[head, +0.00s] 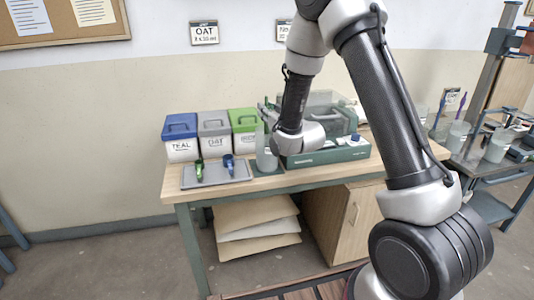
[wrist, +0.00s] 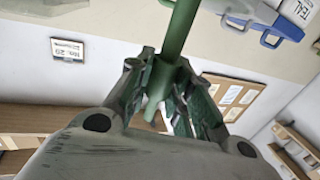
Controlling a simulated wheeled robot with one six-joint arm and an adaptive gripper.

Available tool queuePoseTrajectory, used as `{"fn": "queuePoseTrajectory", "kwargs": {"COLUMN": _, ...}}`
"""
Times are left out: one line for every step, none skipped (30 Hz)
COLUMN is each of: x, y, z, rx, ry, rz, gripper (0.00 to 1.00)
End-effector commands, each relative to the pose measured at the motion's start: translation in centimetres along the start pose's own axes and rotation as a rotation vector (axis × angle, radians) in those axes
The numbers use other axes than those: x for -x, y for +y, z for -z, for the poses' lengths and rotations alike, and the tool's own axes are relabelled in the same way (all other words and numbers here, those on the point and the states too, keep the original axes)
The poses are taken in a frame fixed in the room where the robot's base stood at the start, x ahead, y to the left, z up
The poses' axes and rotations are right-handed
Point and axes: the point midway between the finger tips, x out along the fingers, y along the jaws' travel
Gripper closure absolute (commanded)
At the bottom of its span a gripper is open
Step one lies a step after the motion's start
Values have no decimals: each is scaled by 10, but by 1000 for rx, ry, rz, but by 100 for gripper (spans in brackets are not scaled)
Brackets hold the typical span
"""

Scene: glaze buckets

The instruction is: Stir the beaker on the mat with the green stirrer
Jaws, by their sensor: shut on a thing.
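My gripper (wrist: 166,76) is shut on the green stirrer (wrist: 181,28), a plain green rod, in the wrist view. The rod runs between the fingers and out past the top edge of that view, so its far end is cut off. In the head view my wrist and arm are above the workbench and hide the gripper's grip. A pale, upright, greyish shape (head: 266,158) stands or hangs just left of my wrist; I cannot tell if it is the beaker.
Lidded teal (head: 181,150), oat (head: 215,146) and green (head: 243,119) buckets stand along the bench's back left. A grey tray (head: 232,179) in front holds a green and a blue tool. A green crate (head: 330,155) is right. A side cart holds beakers (head: 497,147).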

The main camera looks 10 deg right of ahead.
Motion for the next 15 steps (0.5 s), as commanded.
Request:
{"fn": "queuePoseTrajectory", "kwargs": {"x": -2, "y": -5, "z": 0, "rx": 0, "ry": 1, "rz": 3, "gripper": 100}}
{"fn": "queuePoseTrajectory", "kwargs": {"x": -2, "y": -7, "z": 0, "rx": 0, "ry": 1, "rz": 3, "gripper": 100}}
{"fn": "queuePoseTrajectory", "kwargs": {"x": -2, "y": -9, "z": 0, "rx": 0, "ry": 1, "rz": 2, "gripper": 100}}
{"fn": "queuePoseTrajectory", "kwargs": {"x": -2, "y": -9, "z": 0, "rx": 0, "ry": 0, "rz": 1, "gripper": 100}}
{"fn": "queuePoseTrajectory", "kwargs": {"x": -2, "y": -9, "z": 0, "rx": 0, "ry": 0, "rz": 0, "gripper": 100}}
{"fn": "queuePoseTrajectory", "kwargs": {"x": -2, "y": -9, "z": 0, "rx": 0, "ry": 0, "rz": 0, "gripper": 100}}
{"fn": "queuePoseTrajectory", "kwargs": {"x": -2, "y": -9, "z": 0, "rx": 0, "ry": 0, "rz": 0, "gripper": 100}}
{"fn": "queuePoseTrajectory", "kwargs": {"x": -2, "y": -9, "z": 0, "rx": 0, "ry": 0, "rz": 0, "gripper": 100}}
{"fn": "queuePoseTrajectory", "kwargs": {"x": -2, "y": -9, "z": 0, "rx": 0, "ry": 0, "rz": 0, "gripper": 100}}
{"fn": "queuePoseTrajectory", "kwargs": {"x": -2, "y": -9, "z": 0, "rx": 0, "ry": 0, "rz": 0, "gripper": 100}}
{"fn": "queuePoseTrajectory", "kwargs": {"x": -2, "y": -9, "z": 0, "rx": 0, "ry": 0, "rz": 0, "gripper": 100}}
{"fn": "queuePoseTrajectory", "kwargs": {"x": -2, "y": -8, "z": 0, "rx": 0, "ry": 0, "rz": 0, "gripper": 100}}
{"fn": "queuePoseTrajectory", "kwargs": {"x": -2, "y": -8, "z": 0, "rx": 0, "ry": 0, "rz": 0, "gripper": 100}}
{"fn": "queuePoseTrajectory", "kwargs": {"x": -2, "y": -6, "z": 0, "rx": 0, "ry": 0, "rz": 0, "gripper": 100}}
{"fn": "queuePoseTrajectory", "kwargs": {"x": -1, "y": -4, "z": 0, "rx": 0, "ry": 0, "rz": 0, "gripper": 100}}
